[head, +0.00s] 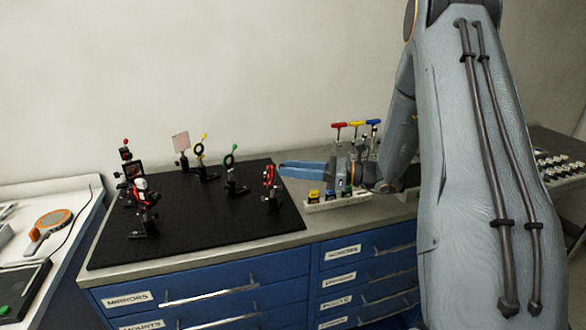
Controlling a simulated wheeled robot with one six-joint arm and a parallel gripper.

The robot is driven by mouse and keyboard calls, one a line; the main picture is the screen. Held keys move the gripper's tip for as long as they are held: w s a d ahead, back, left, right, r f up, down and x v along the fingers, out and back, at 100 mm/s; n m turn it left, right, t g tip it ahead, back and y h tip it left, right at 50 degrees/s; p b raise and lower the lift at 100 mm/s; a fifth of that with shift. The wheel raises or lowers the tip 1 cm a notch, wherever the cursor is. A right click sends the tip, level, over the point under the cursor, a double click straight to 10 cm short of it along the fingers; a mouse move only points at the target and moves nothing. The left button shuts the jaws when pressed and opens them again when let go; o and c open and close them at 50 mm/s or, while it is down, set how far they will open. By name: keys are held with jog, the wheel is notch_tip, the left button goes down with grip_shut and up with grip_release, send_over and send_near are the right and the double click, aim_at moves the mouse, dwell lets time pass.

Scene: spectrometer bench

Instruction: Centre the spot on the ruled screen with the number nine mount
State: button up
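A small pale pinkish screen (181,142) stands on a post at the back of the black optical board (215,222). Its ruling and any light spot are too small to make out. Several mounts stand on the board: one with a yellow knob (201,158), one with a green knob (232,170), a red-ringed one (270,186) at the right, and a dark red one (143,208) at the front left. No number is readable, so I cannot tell which is nine. My gripper (284,170) points left with its blue fingers over the board's right edge, near the red-ringed mount. Its finger gap is unclear.
A white rack (338,202) with yellow and green-topped items sits below my gripper. Red, yellow and blue-handled tools (355,124) stand behind it. Blue drawers (215,300) are below the bench. The board's front middle is clear. A left table holds an orange-rimmed device (52,222).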

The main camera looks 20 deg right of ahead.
grip_shut()
jog(key=n+b, duration=0.8)
jog(key=n, duration=0.1)
jog(key=shift+w+n+b, duration=0.1)
jog(key=shift+n+b, duration=0.25)
jog(key=shift+n, duration=0.05)
jog(key=shift+r, duration=0.1)
dwell(0.4)
grip_release()
